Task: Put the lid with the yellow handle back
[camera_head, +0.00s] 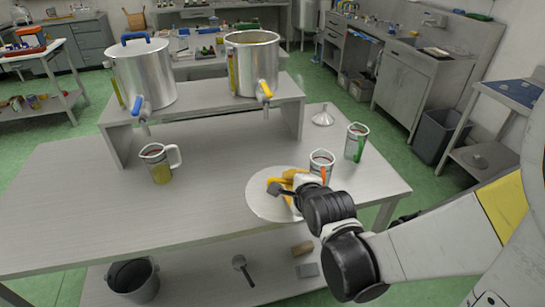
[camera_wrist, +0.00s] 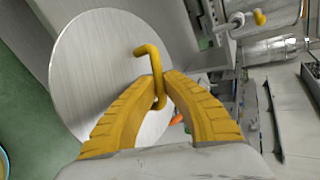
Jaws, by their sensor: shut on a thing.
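The lid with the yellow handle is a round, flat silver disc (camera_head: 262,204), level over the front middle of the table. I cannot tell whether it touches the tabletop. It fills much of the wrist view (camera_wrist: 95,75), with its bent yellow handle (camera_wrist: 147,50) standing up from it. My gripper (camera_head: 287,183) has its yellow fingers closed around the handle; the fingertips also show in the wrist view (camera_wrist: 161,88). The steel tank with the yellow tap (camera_head: 255,70) stands open on the raised shelf. The tank with the blue tap (camera_head: 143,75) has a blue-handled lid on.
The raised shelf (camera_head: 200,105) stands at the table's back. Two cups, one with orange (camera_head: 320,165) and one with green (camera_head: 356,143), stand close right of the lid. A jug (camera_head: 159,165) stands left, a funnel (camera_head: 323,116) behind. The table's left front (camera_head: 80,220) is clear.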

